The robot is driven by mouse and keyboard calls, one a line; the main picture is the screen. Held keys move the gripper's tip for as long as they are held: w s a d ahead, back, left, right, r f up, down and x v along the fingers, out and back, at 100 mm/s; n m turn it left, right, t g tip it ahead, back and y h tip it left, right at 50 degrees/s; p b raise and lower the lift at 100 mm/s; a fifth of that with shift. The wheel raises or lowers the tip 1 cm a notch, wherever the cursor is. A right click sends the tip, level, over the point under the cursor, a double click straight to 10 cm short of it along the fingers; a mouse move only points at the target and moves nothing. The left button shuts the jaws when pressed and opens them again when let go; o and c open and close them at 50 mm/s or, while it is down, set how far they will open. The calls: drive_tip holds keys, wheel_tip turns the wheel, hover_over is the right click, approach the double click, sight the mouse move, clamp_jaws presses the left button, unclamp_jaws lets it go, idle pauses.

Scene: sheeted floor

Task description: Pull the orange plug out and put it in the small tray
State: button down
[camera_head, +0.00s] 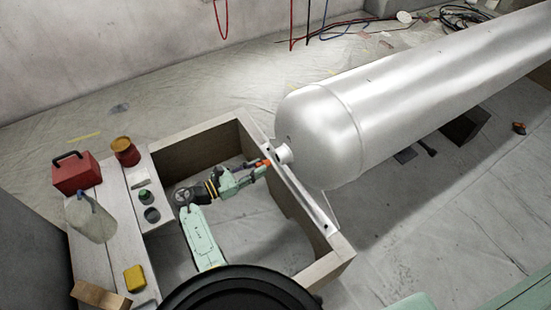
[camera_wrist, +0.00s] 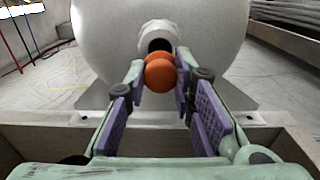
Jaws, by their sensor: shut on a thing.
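The orange plug (camera_wrist: 159,74) is between the fingertips of my gripper (camera_wrist: 161,82), which is shut on it. In the head view the plug (camera_head: 266,162) shows at the tip of my gripper (camera_head: 259,168), close to the white neck (camera_head: 284,153) on the tank's end. In the wrist view the neck's dark opening (camera_wrist: 160,45) shows just above and behind the plug; I cannot tell whether they still touch. A small pale flat item (camera_head: 138,176) on the bench at left may be the small tray, but it is too small to be sure.
The big silver tank (camera_head: 400,90) fills the upper right. A wooden frame (camera_head: 335,265) surrounds my arm. The plank bench (camera_head: 112,240) at left holds a red box (camera_head: 76,173), an orange-lidded jar (camera_head: 125,151), a pale jug (camera_head: 90,218), a dark cup (camera_head: 152,215) and a yellow block (camera_head: 135,279).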

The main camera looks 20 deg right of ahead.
drive_tip(key=a, duration=0.2)
drive_tip(key=a+p, duration=0.1)
drive_tip(key=a, duration=0.1)
drive_tip(key=shift+s, duration=0.4)
idle(0.7)
